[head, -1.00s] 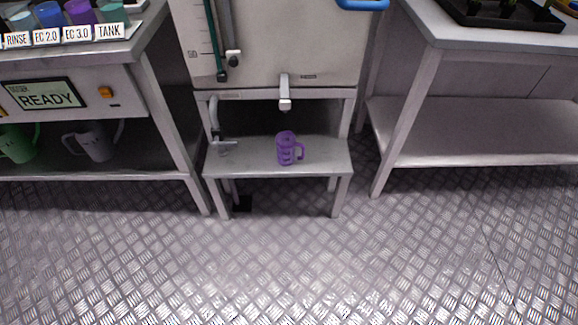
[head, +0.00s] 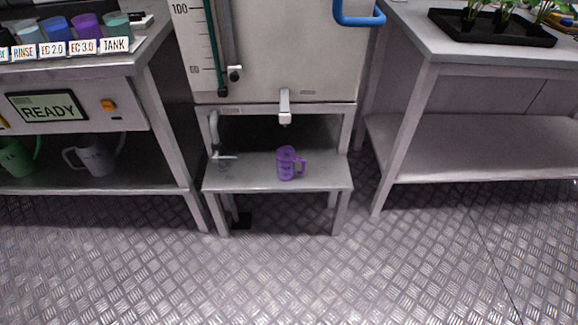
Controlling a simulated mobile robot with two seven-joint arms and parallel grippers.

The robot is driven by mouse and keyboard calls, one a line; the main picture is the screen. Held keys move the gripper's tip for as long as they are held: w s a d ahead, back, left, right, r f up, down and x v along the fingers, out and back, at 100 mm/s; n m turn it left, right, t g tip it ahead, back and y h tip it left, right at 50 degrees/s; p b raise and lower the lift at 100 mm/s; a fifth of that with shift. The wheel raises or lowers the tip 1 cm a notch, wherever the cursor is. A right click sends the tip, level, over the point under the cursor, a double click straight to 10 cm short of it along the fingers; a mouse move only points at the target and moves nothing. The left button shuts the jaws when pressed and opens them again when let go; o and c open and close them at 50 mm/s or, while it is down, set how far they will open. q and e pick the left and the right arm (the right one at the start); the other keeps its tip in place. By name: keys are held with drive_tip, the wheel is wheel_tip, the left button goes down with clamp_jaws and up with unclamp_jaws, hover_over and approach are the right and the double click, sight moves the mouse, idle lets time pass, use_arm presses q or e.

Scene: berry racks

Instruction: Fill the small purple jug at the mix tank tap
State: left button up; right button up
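The small purple jug (head: 287,163) stands upright on the low grey metal stand (head: 235,182) below the mix tank, its handle to the right. The mix tank (head: 285,50) is a pale box with a scale and a green tube at its left. Its tap (head: 285,106) points down from the tank's lower front, above the jug and apart from it. I cannot tell whether any liquid is in the jug. Neither of my grippers shows in the head view.
On the left, a bench holds several labelled cups and a box reading READY (head: 48,107); a green jug (head: 18,157) and a grey jug (head: 97,156) stand on its lower shelf. On the right, a table bears a black plant tray (head: 490,32). The metal floor in front is clear.

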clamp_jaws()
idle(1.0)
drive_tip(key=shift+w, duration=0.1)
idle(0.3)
